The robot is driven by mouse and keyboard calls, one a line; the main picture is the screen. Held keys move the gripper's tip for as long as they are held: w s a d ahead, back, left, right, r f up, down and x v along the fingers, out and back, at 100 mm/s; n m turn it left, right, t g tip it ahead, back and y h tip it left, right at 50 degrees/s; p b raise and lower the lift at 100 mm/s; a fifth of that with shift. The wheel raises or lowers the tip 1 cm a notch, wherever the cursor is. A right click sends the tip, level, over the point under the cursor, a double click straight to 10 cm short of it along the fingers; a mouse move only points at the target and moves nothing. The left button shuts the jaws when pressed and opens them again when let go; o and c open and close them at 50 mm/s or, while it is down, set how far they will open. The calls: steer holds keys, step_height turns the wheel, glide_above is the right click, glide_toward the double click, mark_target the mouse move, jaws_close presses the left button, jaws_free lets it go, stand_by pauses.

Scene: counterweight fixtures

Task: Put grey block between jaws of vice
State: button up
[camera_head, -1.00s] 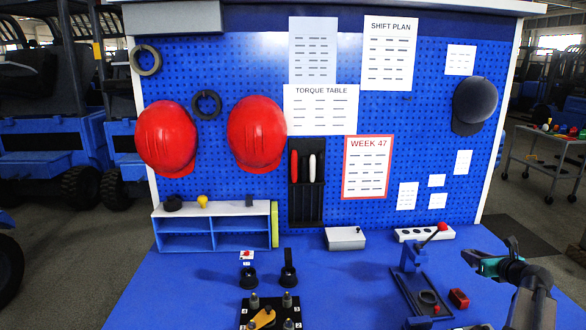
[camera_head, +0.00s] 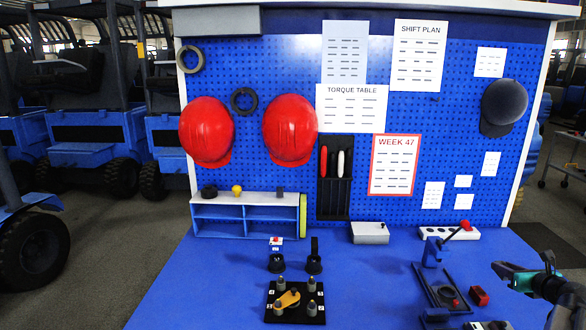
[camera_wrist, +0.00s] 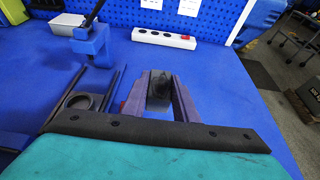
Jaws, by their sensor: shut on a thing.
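My gripper (camera_wrist: 160,98) is shut on a dark grey block (camera_wrist: 158,90), which sits between its two fingers above the blue table. In the head view my gripper (camera_head: 503,272) is at the right, over the table; the block cannot be made out there. Part of a dark blue-grey fixture (camera_head: 435,317) shows at the bottom edge.
A red box (camera_head: 479,296) lies near my gripper. A power strip (camera_head: 449,233) and a grey box (camera_head: 370,233) stand at the back. A black plate with posts (camera_head: 295,302) is left of centre. A shelf (camera_head: 248,228) stands at the back left.

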steer(key=a+f+n+g+y, duration=0.1)
steer(key=a+n+y, duration=0.3)
steer(key=a, duration=1.4)
steer(key=a+f+n+g+y, duration=0.1)
steer(key=a+n+g+y, duration=0.2)
steer(key=a, duration=1.5)
steer(key=w+a+f+n+g+y, duration=0.1)
steer(key=a+n+y, duration=0.4)
steer(key=a, duration=1.2)
steer(key=shift+a+f+g+y, duration=0.3)
steer(key=shift+a+f+g, duration=0.1)
steer(key=shift+f, duration=0.2)
steer(key=shift+s, duration=0.2)
